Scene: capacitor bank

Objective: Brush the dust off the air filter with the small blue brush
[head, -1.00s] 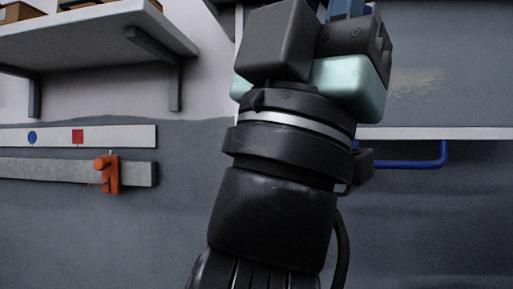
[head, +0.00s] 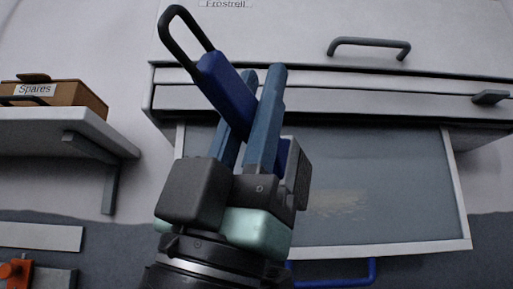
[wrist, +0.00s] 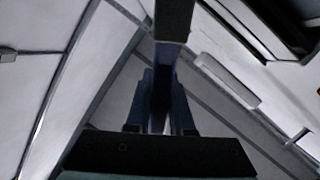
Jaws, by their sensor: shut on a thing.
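My gripper (head: 264,76) is in the middle of the head view, pointing up, with its two blue fingers shut on the small blue brush (head: 228,86). The brush is tilted; its blue handle with a black loop sticks out up and left past the fingers. Its bristles cannot be made out. The air filter (head: 400,190) is a grey-blue panel in a white frame, behind and right of my gripper in the picture. A beige dust patch (head: 335,203) shows on it. In the wrist view my gripper (wrist: 163,75) has a dark bar, probably the brush (wrist: 173,20), between its fingers.
A white cabinet front with a grey handle (head: 369,43) and a ledge is above the filter. A blue bar handle (head: 345,274) is below it. At left, a shelf (head: 60,135) bears a brown "Spares" box (head: 70,95). An orange clamp (head: 15,272) is lower left.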

